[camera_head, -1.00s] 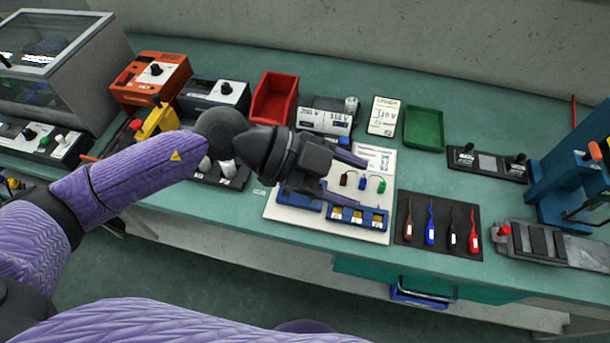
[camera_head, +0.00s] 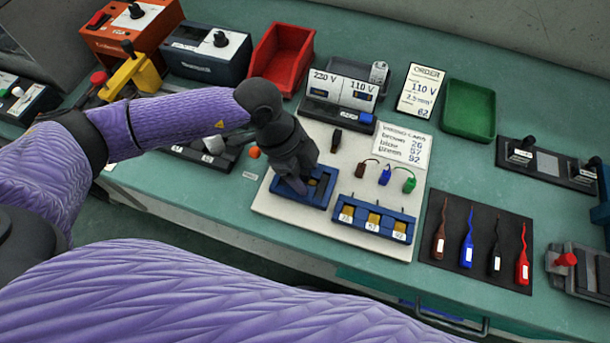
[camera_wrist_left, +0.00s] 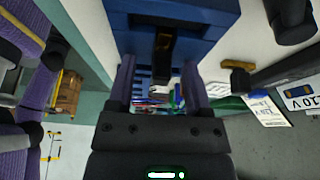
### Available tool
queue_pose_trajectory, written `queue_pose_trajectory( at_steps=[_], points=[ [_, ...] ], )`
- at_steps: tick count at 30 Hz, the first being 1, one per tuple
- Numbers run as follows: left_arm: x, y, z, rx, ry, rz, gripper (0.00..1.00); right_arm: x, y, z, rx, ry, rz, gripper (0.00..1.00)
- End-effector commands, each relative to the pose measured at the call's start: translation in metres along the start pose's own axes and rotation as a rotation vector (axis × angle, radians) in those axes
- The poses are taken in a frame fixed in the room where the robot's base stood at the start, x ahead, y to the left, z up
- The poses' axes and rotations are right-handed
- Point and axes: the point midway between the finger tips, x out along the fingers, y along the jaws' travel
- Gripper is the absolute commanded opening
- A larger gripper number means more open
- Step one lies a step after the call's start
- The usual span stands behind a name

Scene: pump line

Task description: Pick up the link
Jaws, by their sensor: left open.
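A blue block (camera_head: 318,188) stands at the left front of a white board (camera_head: 268,208). My left gripper (camera_head: 297,186) points down over it and hides part of it. In the left wrist view, the open fingers (camera_wrist_left: 160,68) are either side of a narrow dark piece with a brownish end (camera_wrist_left: 163,43), which looks like the link, set against the blue block (camera_wrist_left: 190,20). I cannot tell whether they touch it. Another small dark piece (camera_head: 336,140) stands on the board behind the gripper. My right gripper is not in view.
A blue holder with several brass parts (camera_head: 374,221) is right of the blue block. Brown, blue and green plugs (camera_head: 384,176) stand behind it. A 230 V / 110 V unit (camera_head: 340,95), red bin (camera_head: 281,60) and green tray (camera_head: 468,110) are at the back. A dark mat (camera_head: 453,215) holds several leads.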

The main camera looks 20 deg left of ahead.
Motion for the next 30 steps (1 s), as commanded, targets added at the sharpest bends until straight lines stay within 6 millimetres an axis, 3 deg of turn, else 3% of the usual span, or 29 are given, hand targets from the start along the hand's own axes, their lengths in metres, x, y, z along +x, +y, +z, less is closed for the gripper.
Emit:
queue_pose_trajectory(
  at_steps=[4, 5, 12, 14, 25, 30],
  points=[
    [-0.001, 0.0, -0.001, 0.0, 0.001, -0.001, 0.65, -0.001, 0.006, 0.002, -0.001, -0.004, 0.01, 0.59],
    [-0.001, 0.0, -0.001, 0.0, 0.001, -0.001, 0.6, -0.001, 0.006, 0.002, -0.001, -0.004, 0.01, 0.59],
    [-0.001, 0.0, -0.001, 0.0, 0.001, -0.001, 0.1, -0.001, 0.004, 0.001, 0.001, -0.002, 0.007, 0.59],
    [-0.001, 0.0, -0.001, 0.0, 0.001, -0.001, 0.0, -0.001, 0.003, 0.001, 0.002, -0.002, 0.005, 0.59],
    [-0.004, 0.0, -0.002, 0.0, 0.001, -0.001, 0.0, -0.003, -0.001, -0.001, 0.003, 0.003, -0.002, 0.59],
    [-0.043, -0.001, -0.018, 0.004, 0.002, -0.006, 0.0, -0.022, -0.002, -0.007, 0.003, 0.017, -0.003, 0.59]
  ],
)
